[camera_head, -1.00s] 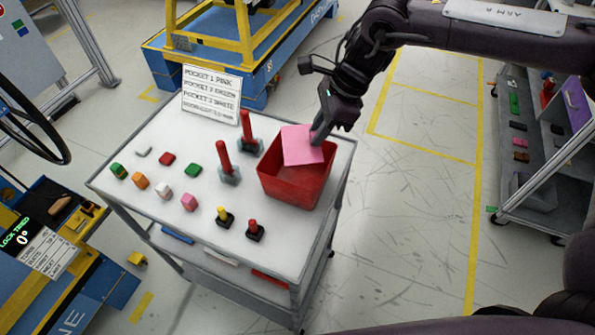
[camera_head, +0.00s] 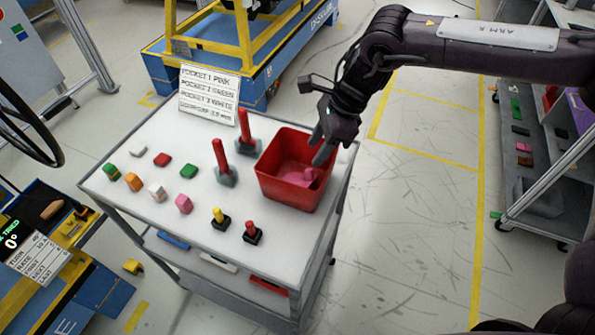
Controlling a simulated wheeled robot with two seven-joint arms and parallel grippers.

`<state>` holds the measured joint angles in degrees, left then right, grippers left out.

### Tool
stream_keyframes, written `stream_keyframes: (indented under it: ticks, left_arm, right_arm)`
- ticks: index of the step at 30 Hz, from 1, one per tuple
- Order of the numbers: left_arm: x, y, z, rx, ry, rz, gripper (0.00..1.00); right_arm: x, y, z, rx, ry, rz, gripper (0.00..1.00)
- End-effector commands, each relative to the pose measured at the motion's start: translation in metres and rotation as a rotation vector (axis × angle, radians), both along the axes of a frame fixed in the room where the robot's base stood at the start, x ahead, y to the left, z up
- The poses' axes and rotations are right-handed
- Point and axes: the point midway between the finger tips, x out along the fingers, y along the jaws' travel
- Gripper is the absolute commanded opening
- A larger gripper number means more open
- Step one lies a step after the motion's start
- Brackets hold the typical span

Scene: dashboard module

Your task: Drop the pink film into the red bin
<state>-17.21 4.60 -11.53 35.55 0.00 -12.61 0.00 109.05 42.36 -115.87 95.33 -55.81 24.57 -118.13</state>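The pink film (camera_head: 293,178) lies low inside the red bin (camera_head: 283,196), partly hidden by the bin's front wall. The bin stands at the right side of the white cart top. My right gripper (camera_head: 320,150) hangs over the bin's right rim, above the film and apart from it. Its fingers look spread and hold nothing. My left gripper is not in view.
Several small coloured blocks (camera_head: 183,204) and red-handled tools (camera_head: 222,160) stand on the cart top (camera_head: 150,130) left of the bin. A white sign (camera_head: 209,94) stands at the back edge. The floor right of the cart is clear.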

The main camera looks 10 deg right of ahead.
Motion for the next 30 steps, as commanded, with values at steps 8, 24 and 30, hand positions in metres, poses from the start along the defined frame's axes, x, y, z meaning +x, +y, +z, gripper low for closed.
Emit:
stream_keyframes:
  ticks: [8,24,30]
  left_arm:
    - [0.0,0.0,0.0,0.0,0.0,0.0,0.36]
    - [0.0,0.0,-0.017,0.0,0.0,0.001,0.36]
    - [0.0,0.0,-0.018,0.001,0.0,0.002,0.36]
  right_arm:
    - [0.0,0.0,0.001,0.0,-0.001,0.0,0.44]
    - [-0.001,-0.028,0.066,0.001,-0.001,0.0,0.44]
    - [-0.002,-0.03,0.073,0.0,0.0,0.0,0.44]
